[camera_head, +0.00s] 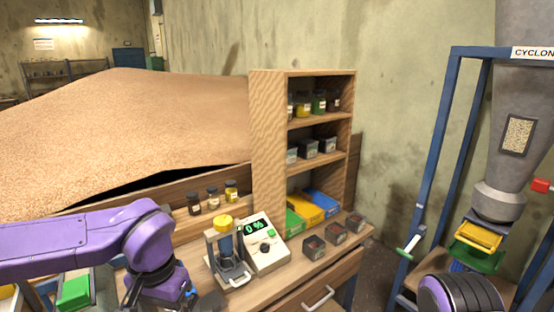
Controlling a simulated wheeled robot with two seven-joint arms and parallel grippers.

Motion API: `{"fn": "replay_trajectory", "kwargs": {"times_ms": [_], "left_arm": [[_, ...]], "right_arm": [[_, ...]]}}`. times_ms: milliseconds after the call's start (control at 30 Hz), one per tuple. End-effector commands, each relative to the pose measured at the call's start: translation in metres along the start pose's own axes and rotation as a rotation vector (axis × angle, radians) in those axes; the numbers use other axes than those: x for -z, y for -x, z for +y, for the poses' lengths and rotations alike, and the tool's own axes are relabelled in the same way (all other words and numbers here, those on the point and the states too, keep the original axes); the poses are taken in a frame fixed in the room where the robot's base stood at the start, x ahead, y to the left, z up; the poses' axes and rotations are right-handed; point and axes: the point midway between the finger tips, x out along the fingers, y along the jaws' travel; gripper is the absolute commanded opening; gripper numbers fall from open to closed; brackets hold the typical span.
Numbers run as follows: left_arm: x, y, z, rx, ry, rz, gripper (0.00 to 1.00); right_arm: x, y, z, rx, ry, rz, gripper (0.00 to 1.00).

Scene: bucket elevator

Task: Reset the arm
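My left arm (80,245) is purple and reaches in from the left edge, bending down at a rounded joint in front of the wooden bench. Below the joint, a dark part (206,301) shows at the bottom edge, probably part of my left gripper. Its fingertips cannot be made out, and I see nothing held. A purple and black rounded link (460,294), seemingly of my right arm, shows at the bottom right. My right gripper is not in view.
A meter reading 0 % (262,245) stands on the bench beside a yellow-capped device (223,240). Small dark boxes (335,233) line the bench's right side. A wooden shelf (268,150) rises behind. A blue frame (432,170) and grey cyclone (519,130) stand right.

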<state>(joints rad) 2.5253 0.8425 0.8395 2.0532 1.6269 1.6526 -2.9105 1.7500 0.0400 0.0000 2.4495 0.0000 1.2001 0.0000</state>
Motion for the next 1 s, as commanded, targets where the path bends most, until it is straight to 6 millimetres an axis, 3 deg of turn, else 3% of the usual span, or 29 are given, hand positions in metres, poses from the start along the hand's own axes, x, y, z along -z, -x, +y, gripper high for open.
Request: {"fn": "replay_trajectory", "kwargs": {"times_ms": [333, 667, 767, 867, 967, 1000], "left_arm": [[0.004, 0.000, -0.007, 0.011, 0.286, 0.042, 0.97], [0.031, -0.012, -0.031, 0.091, 0.735, 0.252, 0.97], [0.041, -0.033, -0.043, 0.134, 0.912, 0.366, 0.97], [0.048, -0.077, -0.056, 0.174, 1.090, 0.516, 0.97], [0.045, -0.141, -0.065, 0.180, 1.210, 0.666, 0.97], [0.040, -0.172, -0.066, 0.168, 1.235, 0.713, 0.97]], "right_arm": [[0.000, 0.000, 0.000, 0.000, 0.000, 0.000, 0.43], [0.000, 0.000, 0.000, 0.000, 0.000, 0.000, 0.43], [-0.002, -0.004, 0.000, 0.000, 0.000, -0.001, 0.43], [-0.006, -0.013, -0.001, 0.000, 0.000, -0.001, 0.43], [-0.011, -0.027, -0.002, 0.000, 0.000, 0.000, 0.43], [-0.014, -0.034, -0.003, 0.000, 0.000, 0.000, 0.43]]}}
